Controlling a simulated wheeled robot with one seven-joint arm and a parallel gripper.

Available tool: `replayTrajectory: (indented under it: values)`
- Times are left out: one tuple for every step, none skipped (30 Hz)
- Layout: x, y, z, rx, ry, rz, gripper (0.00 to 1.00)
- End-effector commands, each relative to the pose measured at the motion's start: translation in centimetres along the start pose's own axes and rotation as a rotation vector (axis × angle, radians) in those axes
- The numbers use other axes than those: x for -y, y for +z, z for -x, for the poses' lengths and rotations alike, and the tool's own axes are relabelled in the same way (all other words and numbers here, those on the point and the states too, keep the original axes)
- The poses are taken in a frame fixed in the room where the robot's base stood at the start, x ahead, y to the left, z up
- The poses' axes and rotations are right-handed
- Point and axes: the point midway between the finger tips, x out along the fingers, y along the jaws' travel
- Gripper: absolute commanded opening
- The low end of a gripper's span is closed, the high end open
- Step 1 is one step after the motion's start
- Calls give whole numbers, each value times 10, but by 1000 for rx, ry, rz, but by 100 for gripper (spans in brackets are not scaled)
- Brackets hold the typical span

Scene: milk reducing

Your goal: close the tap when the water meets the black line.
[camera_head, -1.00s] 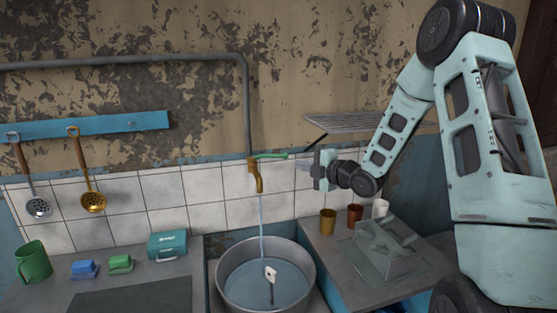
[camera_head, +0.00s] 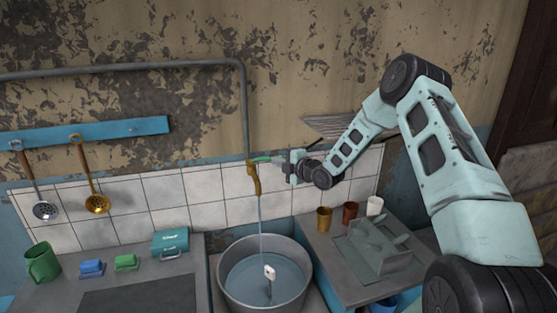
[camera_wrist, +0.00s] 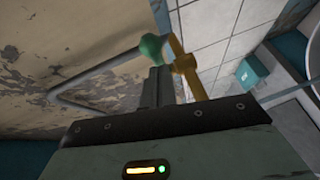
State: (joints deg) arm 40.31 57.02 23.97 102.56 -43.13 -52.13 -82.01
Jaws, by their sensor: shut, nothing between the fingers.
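The brass tap (camera_head: 254,180) on the wall pipe has a green handle (camera_head: 262,159) pointing right. A thin water stream (camera_head: 260,218) falls from it into a large grey pot (camera_head: 222,284). Water (camera_head: 245,278) stands in the pot around a small white marker (camera_head: 269,272) with a dark streak below it. Whether the water meets a black line is too small to tell. My gripper (camera_head: 281,162) is shut and empty beside the handle's right end. In the wrist view, its closed fingers (camera_wrist: 158,84) reach just below the green handle (camera_wrist: 151,47), beside the brass tap (camera_wrist: 185,65); contact is unclear.
Brown, gold and white cups (camera_head: 350,212) and a grey rack (camera_head: 375,250) stand on the right counter. A wire shelf (camera_head: 325,126) hangs behind my arm. A green mug (camera_head: 42,263), two small blocks and a teal box (camera_head: 170,243) are at left. Ladles hang from a blue rail.

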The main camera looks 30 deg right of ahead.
Motion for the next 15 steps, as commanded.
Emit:
replayTrajectory:
  values:
    - [0, 0, 0, 0, 0, -1, 0]
    - [0, 0, 0, 0, 0, -1, 0]
    - [1, 0, 0, 0, 0, -1, 0]
    - [1, 0, 0, 0, 0, -1, 0]
    - [0, 0, 0, 0, 0, -1, 0]
    - [0, 0, 0, 0, 0, -1, 0]
    - [0, 0, 0, 0, 0, -1, 0]
    - [0, 0, 0, 0, 0, -1, 0]
    - [1, 0, 0, 0, 0, 0, 0]
    - [1, 1, -1, 0, 0, 1, 0]
    - [2, 2, -1, 0, 0, 1, 0]
    - [3, 3, -2, 0, 1, 2, 0]
    - [4, 4, -3, -1, 1, 1, 0]
    - [5, 5, -3, -1, 1, 3, 0]
    - [5, 7, -5, 0, 1, 3, 0]
